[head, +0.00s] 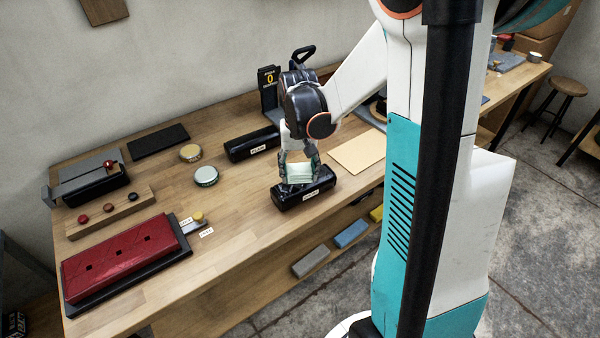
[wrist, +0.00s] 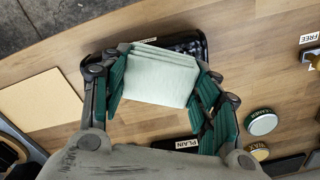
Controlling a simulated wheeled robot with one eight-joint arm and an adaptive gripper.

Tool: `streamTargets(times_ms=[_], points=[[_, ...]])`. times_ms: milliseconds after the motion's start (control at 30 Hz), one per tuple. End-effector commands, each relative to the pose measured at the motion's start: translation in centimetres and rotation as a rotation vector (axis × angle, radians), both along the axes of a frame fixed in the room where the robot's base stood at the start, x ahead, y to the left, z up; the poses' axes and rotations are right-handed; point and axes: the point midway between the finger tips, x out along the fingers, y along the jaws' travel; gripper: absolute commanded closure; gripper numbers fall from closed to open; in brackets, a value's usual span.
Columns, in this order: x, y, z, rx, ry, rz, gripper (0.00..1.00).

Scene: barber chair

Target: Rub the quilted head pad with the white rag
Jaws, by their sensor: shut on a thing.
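The white rag (head: 300,173), a folded pale block, is between the fingers of my gripper (head: 298,165). In the wrist view the rag (wrist: 158,78) fills the space between the green finger pads of my gripper (wrist: 160,88). The quilted head pad (head: 318,187) is a black padded block near the table's front edge, directly under the rag. In the wrist view its dark textured top (wrist: 188,43) shows past the rag, which covers much of it. The rag's underside is hidden, but it appears to be down at the pad's top.
A black pad labelled PLAIN (head: 252,144) lies behind. Two round tins (head: 206,175) (head: 190,152) stand to the left. A tan sheet (head: 358,151) lies at right. A red cushion (head: 121,256) and a wooden strip with knobs (head: 110,212) are at far left. The front-middle tabletop is clear.

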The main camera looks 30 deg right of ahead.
Motion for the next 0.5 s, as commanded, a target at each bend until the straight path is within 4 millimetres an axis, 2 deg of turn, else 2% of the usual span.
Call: streamTargets(times_ms=[33, 300, 500], points=[[0.1, 0.0, 0.8, 0.000, 0.000, 0.001, 0.70], [0.6, 0.0, 3.1, 0.000, 0.000, 0.003, 0.70], [0.8, 0.0, 3.5, 0.000, 0.000, 0.003, 0.70]])
